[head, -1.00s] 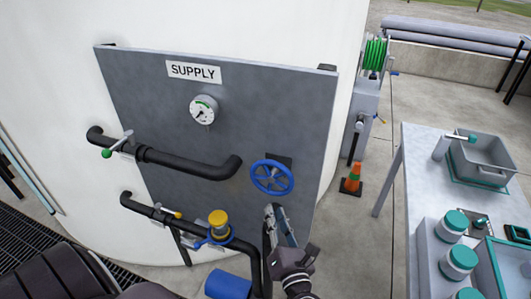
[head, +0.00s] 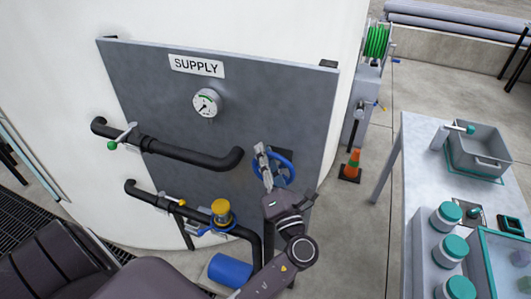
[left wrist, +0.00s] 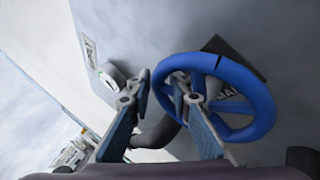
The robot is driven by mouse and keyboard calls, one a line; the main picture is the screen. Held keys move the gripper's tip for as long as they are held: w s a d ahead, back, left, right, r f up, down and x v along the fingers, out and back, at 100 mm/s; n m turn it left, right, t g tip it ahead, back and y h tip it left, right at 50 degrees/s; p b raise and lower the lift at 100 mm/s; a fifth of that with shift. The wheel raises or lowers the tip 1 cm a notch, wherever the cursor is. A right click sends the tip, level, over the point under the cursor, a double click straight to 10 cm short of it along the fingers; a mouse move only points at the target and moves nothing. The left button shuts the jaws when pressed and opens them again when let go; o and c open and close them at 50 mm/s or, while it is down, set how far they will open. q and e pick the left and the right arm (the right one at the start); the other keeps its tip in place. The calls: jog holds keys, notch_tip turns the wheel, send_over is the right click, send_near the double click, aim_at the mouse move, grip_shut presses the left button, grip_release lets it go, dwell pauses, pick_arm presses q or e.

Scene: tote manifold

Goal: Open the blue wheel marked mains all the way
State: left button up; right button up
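The blue wheel (head: 287,166) is mounted on the grey panel at its lower right, partly hidden behind my left gripper in the head view. In the left wrist view the wheel (left wrist: 262,100) shows large, with part of a label reading "MAI" behind its spokes. My left gripper (head: 262,158) is at the wheel's left side. Its two fingers (left wrist: 162,82) are spread, one outside the rim's left side and one over the inside of the wheel. A gap shows between them; I cannot tell whether either touches the rim. My right gripper is not in view.
The panel (head: 285,95) carries a SUPPLY sign (head: 196,66), a gauge (head: 206,103) and black pipes (head: 195,158). A table (head: 410,165) with containers stands right; an orange cone (head: 352,163) is on the floor.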

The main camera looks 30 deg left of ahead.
pick_arm(q)
grip_shut()
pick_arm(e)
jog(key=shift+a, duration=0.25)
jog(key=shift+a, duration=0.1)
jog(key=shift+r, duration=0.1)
